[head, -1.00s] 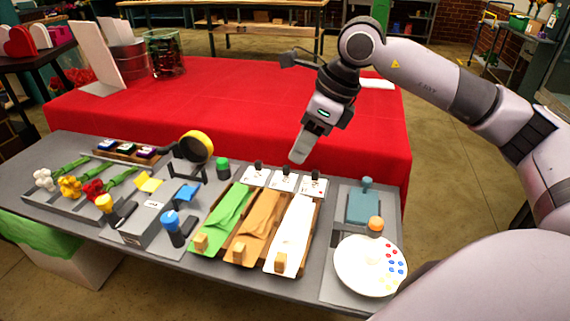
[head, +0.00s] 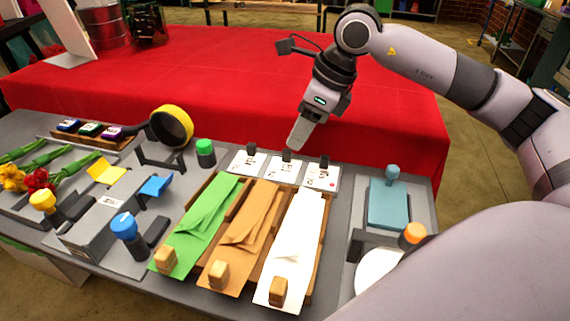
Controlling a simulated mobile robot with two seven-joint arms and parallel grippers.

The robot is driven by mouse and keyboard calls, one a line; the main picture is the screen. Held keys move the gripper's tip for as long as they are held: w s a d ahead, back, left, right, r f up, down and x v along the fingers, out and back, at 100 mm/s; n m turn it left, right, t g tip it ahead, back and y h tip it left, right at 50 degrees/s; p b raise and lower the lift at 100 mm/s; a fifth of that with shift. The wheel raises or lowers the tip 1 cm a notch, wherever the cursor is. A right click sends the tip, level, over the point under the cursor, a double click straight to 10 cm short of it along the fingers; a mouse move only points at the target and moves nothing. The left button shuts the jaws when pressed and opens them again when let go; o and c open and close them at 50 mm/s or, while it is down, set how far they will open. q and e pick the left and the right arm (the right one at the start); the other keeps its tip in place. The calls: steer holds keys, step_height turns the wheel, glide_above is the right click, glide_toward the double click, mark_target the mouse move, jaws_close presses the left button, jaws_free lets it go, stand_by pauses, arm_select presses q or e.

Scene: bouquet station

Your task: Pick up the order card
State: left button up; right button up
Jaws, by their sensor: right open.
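Three small white cards with printed marks lie in a row behind the paper wraps: a left card (head: 244,165), a middle card (head: 281,173) and a right card (head: 319,180). Each has a black clip or knob at its back edge. I cannot tell which one is the order card. My right gripper (head: 299,137) points down above and behind the middle and right cards, apparently not touching them. It is open and empty, though its fingers overlap from this side. My left gripper is not in view.
Green (head: 205,220), brown (head: 245,235) and white (head: 292,245) wraps lie in front of the cards. A green-capped jar (head: 205,153) and yellow tape roll (head: 173,125) stand left. A teal block (head: 388,205) is right. The red table (head: 200,70) behind is mostly clear.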

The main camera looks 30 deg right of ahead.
mark_target(287, 150)
steer(key=x, duration=0.5)
steer(key=shift+w+f, duration=0.2)
steer(key=shift+w, duration=0.15)
jaws_close()
